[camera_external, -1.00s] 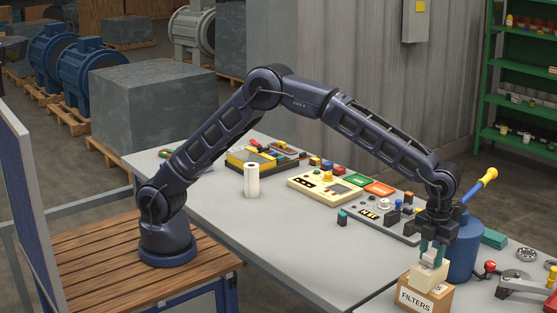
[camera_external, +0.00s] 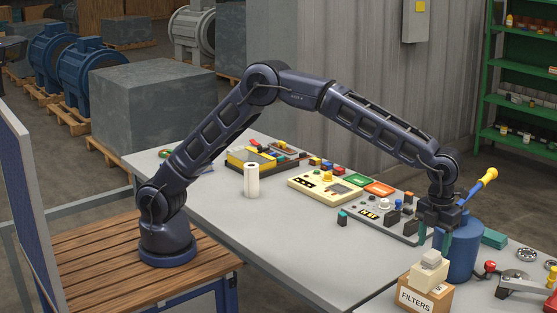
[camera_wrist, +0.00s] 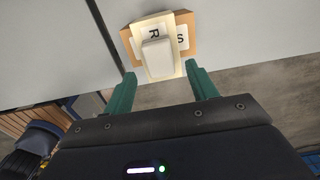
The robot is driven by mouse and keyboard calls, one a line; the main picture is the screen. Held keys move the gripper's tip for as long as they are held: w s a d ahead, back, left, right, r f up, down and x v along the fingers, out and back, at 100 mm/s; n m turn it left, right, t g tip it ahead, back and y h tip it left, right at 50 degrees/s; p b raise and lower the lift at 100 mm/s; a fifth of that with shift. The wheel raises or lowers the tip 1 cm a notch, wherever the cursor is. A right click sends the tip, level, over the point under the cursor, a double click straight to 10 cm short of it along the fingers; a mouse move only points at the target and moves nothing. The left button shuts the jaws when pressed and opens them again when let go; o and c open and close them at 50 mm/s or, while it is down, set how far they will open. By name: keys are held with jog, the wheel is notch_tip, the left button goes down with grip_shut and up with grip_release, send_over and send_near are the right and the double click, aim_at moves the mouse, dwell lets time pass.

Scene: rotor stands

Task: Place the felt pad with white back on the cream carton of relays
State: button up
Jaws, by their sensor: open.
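The white-backed felt pad (camera_external: 432,256) lies on top of the cream carton (camera_external: 427,275), near its middle. In the wrist view the white pad (camera_wrist: 158,57) covers part of the cream carton (camera_wrist: 153,29), which shows a printed letter R. The carton rests on a brown box (camera_external: 425,298) labelled FILTERS. My gripper (camera_external: 434,245) is above the pad with its green fingers apart and empty. In the wrist view the open fingers (camera_wrist: 161,76) end just short of the pad, one on each side, and a gap separates them from it.
A blue drum (camera_external: 463,250) stands close behind the box. A clamp tool (camera_external: 517,285) and small parts lie to the right. A grey tray of parts (camera_external: 384,215) and a white roll (camera_external: 251,180) are farther left. The grey table's (camera_external: 290,235) front middle is clear.

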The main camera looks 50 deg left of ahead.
aim_at(432, 254)
notch_tip(432, 254, up, 8)
jog(key=w+a+r+n+t, duration=0.1)
jog(key=w+a+r+n, duration=0.35)
jog(key=a, duration=0.55)
jog(key=w+a+r+n, duration=0.3)
jog(key=w+a+r, duration=0.2)
jog(key=a, duration=0.6)
jog(key=a+r+n+t, duration=0.15)
jog(key=a+n, duration=0.35)
jog(key=a, duration=0.7)
jog(key=a+r+n, duration=0.3)
jog(key=a+n, duration=0.2)
jog(key=a, duration=0.7)
jog(key=s+a+f+n, duration=0.1)
jog(key=s+a+n, duration=0.3)
jog(key=a, duration=0.6)
jog(key=s+a+f+n, duration=0.1)
jog(key=s+a+n, duration=0.35)
jog(key=a, duration=0.55)
jog(key=s+a+f+n+t, duration=0.2)
jog(key=s+a+f+n, duration=0.6)
jog(key=s+a+n, duration=0.2)
jog(key=s+a, duration=0.2)
jog(key=shift+s, duration=0.4)
